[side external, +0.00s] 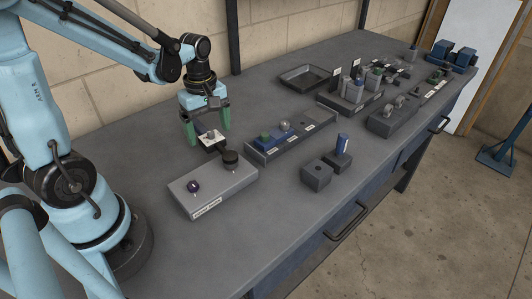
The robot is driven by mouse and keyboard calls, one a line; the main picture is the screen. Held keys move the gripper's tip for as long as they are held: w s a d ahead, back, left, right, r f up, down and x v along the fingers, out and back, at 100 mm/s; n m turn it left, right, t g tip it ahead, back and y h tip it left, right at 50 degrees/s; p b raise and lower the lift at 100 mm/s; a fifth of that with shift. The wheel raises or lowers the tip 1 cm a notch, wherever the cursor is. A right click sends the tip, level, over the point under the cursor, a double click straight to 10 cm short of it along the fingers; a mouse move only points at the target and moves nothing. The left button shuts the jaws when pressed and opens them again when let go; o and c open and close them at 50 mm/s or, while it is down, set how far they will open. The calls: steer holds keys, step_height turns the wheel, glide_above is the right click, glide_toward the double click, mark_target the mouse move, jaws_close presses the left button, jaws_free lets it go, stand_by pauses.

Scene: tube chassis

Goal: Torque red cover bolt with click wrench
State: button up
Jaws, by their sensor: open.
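My gripper (208,137) has two green fingers, spread apart and pointing down, at the left of the bench. Between and just below the fingertips is a small dark piece with a pale top (212,141); I cannot tell whether they touch. This piece reaches toward a black round knob (230,157) at the back of a labelled grey block (208,209). A small purple-dark knob (193,186) stands on the same block nearer the front. I cannot make out a red cover bolt, nor tell which item is the click wrench.
A grey rack (262,156) with blue and green pieces is right of the block. A holed block (316,174) and an upright blue cylinder (342,142) stand near the front edge. An empty dark tray (303,77) lies behind. More fixtures crowd the far right; the bench's left front is clear.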

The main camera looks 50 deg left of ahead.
step_height(320, 180, up, 10)
steer(key=shift+r, duration=0.2)
steer(key=shift+c, duration=0.3)
steer(key=shift+r, duration=0.1)
steer(key=shift+c, duration=1.2)
steer(key=shift+a+f+m, duration=0.25)
steer(key=shift+a+m, duration=0.2)
steer(key=shift+m, duration=0.45)
steer(key=c, duration=0.5)
steer(key=a+m, duration=0.1)
steer(key=m, duration=0.1)
steer(key=a+f+m, duration=0.1)
steer(key=m, duration=0.2)
steer(key=s+a+f+m, duration=0.1)
steer(key=m, duration=0.1)
steer(key=shift+a+f, duration=0.1)
steer(key=shift+a, duration=0.1)
jaws_close()
steer(key=shift+s+a+f+m, duration=0.3)
steer(key=shift+a+f+m, duration=0.25)
steer(key=shift+f+m, duration=1.05)
steer(key=shift+s+a+f+m, duration=0.25)
steer(key=shift+a+f+m, duration=0.35)
steer(key=shift+f+m, duration=0.95)
steer(key=shift+s+a+f+m, duration=0.3)
steer(key=shift+a+f+m, duration=0.25)
steer(key=shift+f+m, duration=1)
steer(key=shift+f, duration=0.1)
